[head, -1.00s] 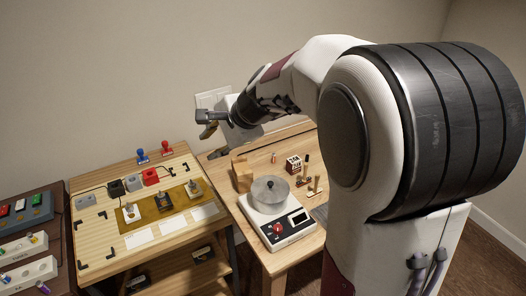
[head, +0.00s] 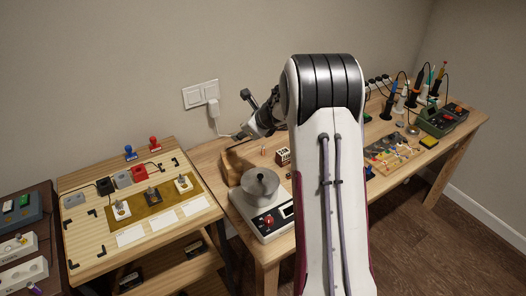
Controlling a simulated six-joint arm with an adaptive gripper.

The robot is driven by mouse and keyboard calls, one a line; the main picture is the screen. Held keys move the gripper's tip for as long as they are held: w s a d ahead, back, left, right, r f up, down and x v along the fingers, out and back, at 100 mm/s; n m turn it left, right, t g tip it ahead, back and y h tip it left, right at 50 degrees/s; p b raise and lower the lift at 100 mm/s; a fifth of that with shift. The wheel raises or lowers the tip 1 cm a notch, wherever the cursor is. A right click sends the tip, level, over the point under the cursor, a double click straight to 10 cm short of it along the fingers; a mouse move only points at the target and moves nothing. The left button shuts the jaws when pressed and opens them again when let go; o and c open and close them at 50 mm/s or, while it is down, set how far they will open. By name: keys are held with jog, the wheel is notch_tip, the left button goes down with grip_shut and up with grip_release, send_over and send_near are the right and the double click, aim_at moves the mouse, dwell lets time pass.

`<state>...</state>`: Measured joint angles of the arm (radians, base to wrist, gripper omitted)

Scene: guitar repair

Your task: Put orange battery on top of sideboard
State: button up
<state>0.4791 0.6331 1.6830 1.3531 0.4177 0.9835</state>
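A small orange upright piece (head: 263,152), perhaps the orange battery, stands on the wooden workbench (head: 210,158) behind the scale. It is too small to be sure of. My gripper (head: 244,114) is above the back of that workbench, near the wall and up and left of the small piece. It is apart from the piece. Its dark fingers are small and seen at a slant, so their opening is unclear. I cannot tell for certain which piece of furniture is the sideboard.
A scale with a metal pan (head: 261,187) and a wooden block (head: 234,165) stand near the gripper. A small printed box (head: 283,156) is beside them. A wooden table (head: 95,185) with sockets and stamps is at left. Soldering tools (head: 410,95) crowd the right end. My arm hides the bench's middle.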

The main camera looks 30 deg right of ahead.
aim_at(263, 155)
jog(key=d+f+m, duration=0.2)
jog(key=d+f, duration=0.1)
jog(key=f, duration=0.1)
jog(key=d+f+m+h, duration=0.1)
jog(key=d+f+m, duration=0.1)
jog(key=d+f, duration=0.2)
jog(key=d+f+m+h, duration=0.1)
jog(key=d+f+m, duration=0.2)
jog(key=d+f, duration=0.1)
jog(key=shift+w, duration=0.3)
jog(key=shift+x, duration=1.25)
jog(key=shift+x, duration=1.4)
jog(key=shift+d+x, duration=0.2)
jog(key=shift+x, duration=1)
jog(key=shift+s+f, duration=0.15)
